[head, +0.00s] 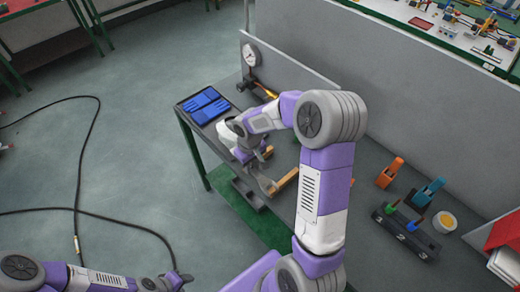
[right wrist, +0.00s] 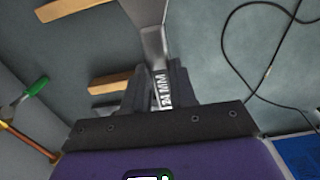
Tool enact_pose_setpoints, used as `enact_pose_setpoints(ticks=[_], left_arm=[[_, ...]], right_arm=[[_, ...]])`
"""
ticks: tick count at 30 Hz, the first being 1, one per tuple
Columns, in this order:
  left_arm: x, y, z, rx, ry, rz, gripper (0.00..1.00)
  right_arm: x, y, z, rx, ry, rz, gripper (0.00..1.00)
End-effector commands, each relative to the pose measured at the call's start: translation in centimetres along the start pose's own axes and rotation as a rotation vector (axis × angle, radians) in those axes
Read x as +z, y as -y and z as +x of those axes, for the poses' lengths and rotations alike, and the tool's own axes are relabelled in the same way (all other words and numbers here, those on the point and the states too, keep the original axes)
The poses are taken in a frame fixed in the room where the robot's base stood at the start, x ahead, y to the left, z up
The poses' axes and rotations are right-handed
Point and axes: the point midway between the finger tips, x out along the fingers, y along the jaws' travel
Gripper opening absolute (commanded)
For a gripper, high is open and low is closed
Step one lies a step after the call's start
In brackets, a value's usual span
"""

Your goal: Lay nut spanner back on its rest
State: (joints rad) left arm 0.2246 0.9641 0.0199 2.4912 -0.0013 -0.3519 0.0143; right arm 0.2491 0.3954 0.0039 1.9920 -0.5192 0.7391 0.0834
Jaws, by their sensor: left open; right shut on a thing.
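My right gripper (right wrist: 160,82) is shut on the nut spanner (right wrist: 152,45), a grey metal tool marked "24 MM" on its handle. The spanner's far end runs out of the top of the right wrist view. In the head view the spanner's head (head: 267,185) hangs near the table's front edge. Wooden rest blocks (head: 284,180) are just to its right; in the right wrist view they lie left of the spanner (right wrist: 110,81). Height over the table is hard to tell. My right arm hides part of this area. My left gripper (head: 176,281) is open and empty, low at the picture's bottom.
Blue gloves (head: 204,105) lie on a dark tray at the table's left end. A gauge (head: 250,55) stands behind. An orange block (head: 390,172), a blue tool (head: 428,192), a yellow-topped tub (head: 444,222) and a black holder (head: 405,233) stand right. A hose (head: 80,170) crosses the floor.

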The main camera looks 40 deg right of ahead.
Motion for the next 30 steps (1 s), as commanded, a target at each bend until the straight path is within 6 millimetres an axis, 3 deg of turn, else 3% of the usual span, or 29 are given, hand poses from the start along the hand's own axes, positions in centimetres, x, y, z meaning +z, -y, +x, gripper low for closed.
enact_pose_setpoints(ticks=[1, 3, 6, 19, 30], left_arm=[[0.1, -0.3, -0.8, 0.0, 0.0, 0.0, 0.43], [0.1, -0.4, -1.1, 0.0, 0.0, 0.0, 0.43], [0.1, -0.4, -1.2, 0.0, 0.0, 0.0, 0.43], [0.0, -0.3, -1.0, 0.0, 0.0, 0.0, 0.43], [-0.1, 0.5, 1.4, 0.0, 0.0, 0.0, 0.43]], right_arm=[[0.2, -1.6, -1.1, 0.001, -0.004, -0.001, 0.0], [0.6, -3.0, -1.6, 0.001, -0.003, -0.013, 0.0], [0.8, -4.0, -1.9, 0.001, -0.003, -0.024, 0.0], [0.9, -4.2, -1.7, 0.002, -0.002, -0.029, 0.0], [0.9, -4.2, 1.4, 0.001, -0.001, -0.029, 0.0]])
